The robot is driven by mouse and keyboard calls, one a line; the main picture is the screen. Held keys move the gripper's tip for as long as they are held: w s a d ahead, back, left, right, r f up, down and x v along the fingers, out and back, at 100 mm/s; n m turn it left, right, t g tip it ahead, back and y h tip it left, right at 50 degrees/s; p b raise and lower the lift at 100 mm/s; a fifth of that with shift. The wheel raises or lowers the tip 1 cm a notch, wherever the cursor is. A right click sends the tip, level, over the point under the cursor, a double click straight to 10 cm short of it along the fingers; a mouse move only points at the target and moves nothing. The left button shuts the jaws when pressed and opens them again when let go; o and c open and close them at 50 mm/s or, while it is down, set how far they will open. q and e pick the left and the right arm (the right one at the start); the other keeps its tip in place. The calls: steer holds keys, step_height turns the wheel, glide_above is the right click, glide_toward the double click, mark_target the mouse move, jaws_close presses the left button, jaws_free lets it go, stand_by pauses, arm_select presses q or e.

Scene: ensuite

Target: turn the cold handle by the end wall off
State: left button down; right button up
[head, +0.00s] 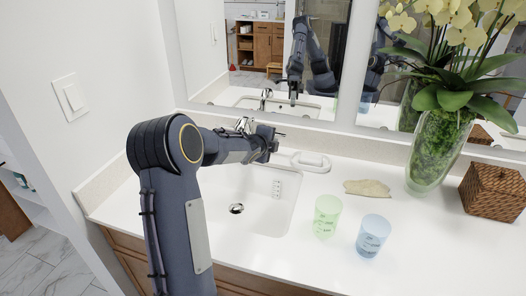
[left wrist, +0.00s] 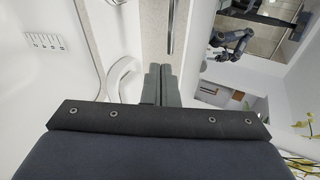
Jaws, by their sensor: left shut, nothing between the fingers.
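A sink (head: 262,212) is set in the white counter, with a chrome tap (head: 243,125) behind it. My left arm reaches across the basin and covers most of the tap. The cold handle by the end wall cannot be made out apart from the tap's other chrome parts. My left gripper (head: 272,141) is just right of the visible chrome, shut and empty. Its fingers also show pressed together in the left wrist view (left wrist: 160,84). I cannot tell whether it touches the tap. My right gripper is not in view.
A white soap dish (head: 310,163) stands right of the gripper. A green cup (head: 327,216), a blue cup (head: 372,238), a pale flat object (head: 367,188), a glass vase (head: 438,150) and a woven box (head: 493,192) stand further right. The mirror (head: 235,60) rises behind the counter.

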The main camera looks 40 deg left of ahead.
arm_select(q)
steer(key=d+v, duration=0.1)
steer(key=v, duration=0.6)
steer(key=shift+s+d+r+b, duration=0.15)
steer(key=shift+d+b, duration=0.25)
steer(key=shift+b, duration=0.05)
steer(key=s+d+f+n+g+h, duration=0.2)
steer(key=s+d+n, duration=0.6)
steer(key=s+d, duration=0.4)
steer(key=s+d+f+n+g+h, duration=0.2)
steer(key=s+d+n, duration=0.7)
steer(key=s, duration=1)
steer(key=d+g+h, duration=0.2)
steer(key=d, duration=0.2)
steer(key=shift+s+d+g+h, duration=0.2)
steer(key=shift+s+g+h, duration=0.1)
steer(key=shift+g+h, duration=0.1)
